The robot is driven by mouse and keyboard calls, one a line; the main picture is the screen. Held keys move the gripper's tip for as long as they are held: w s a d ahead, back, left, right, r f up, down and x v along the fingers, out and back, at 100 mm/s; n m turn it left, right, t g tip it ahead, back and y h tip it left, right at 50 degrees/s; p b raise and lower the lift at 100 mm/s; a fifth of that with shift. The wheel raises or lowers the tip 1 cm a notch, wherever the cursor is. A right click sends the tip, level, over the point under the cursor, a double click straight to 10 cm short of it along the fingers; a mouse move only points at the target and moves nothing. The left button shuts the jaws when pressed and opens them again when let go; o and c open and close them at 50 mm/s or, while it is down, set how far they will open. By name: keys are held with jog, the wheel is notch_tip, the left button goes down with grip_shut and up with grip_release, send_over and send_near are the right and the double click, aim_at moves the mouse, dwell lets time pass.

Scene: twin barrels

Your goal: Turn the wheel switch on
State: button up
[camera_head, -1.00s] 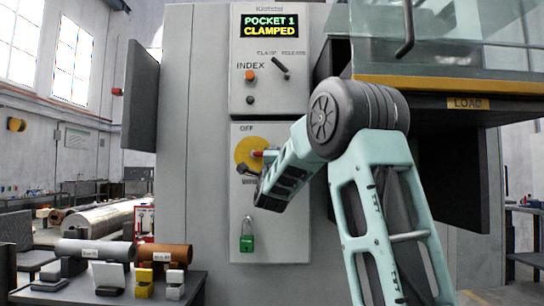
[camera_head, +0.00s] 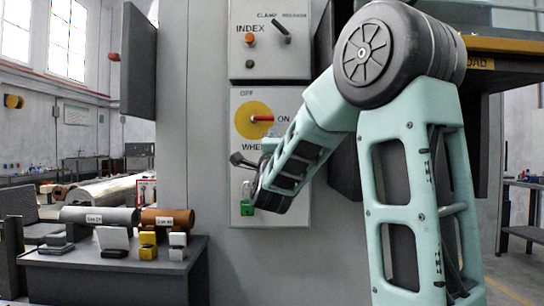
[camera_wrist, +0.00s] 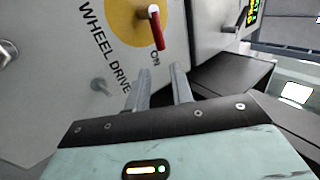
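The wheel switch is a yellow disc (camera_head: 248,119) with a red handle (camera_head: 262,119) on the grey control panel. The handle points right, at the word ON; OFF is above the disc. In the wrist view the red handle (camera_wrist: 157,29) also lies beside ON, with part of the yellow disc (camera_wrist: 127,18) behind it. My gripper (camera_wrist: 159,78) has its two fingers apart, with nothing between them. It is clear of the handle. In the head view it is below the disc, and my arm partly hides that area.
A green padlock (camera_head: 247,207) hangs low on the panel, close to my arm. An INDEX knob (camera_head: 250,38) and a clamp lever (camera_head: 282,32) are above the switch. A dark table (camera_head: 110,262) with pipes and small blocks stands at the left.

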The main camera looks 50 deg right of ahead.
jog(key=v, duration=0.5)
jog(key=shift+b, duration=0.35)
jog(key=shift+d, duration=0.1)
jog(key=w+a+f+n+t+y, duration=0.1)
jog(key=w+a+f+n+y, duration=0.35)
jog(key=a+y, duration=0.2)
jog(key=w+a+f+n+t+y, duration=0.1)
jog(key=w+a+f+n+y, duration=0.4)
jog(key=a, duration=0.3)
jog(key=s+a+f+n+g+y, duration=0.3)
jog(key=a+f+n+y, duration=0.3)
jog(key=a, duration=0.4)
jog(key=s+a+f+n+g+y, duration=0.3)
jog(key=a+f+n+y, duration=0.1)
jog(key=a+f+n, duration=0.4)
jog(key=s+a+f+n+g, duration=0.65)
jog(key=s+a+f, duration=0.2)
jog(key=s, duration=0.35)
jog(key=s+f+n+g+h, duration=0.25)
jog(key=s+n+g, duration=0.35)
jog(key=s, duration=0.8)
notch_tip(320, 180, up, 18)
jog(key=p, duration=1.8)
jog(key=shift+y+p, duration=0.3)
jog(key=shift+p, duration=0.1)
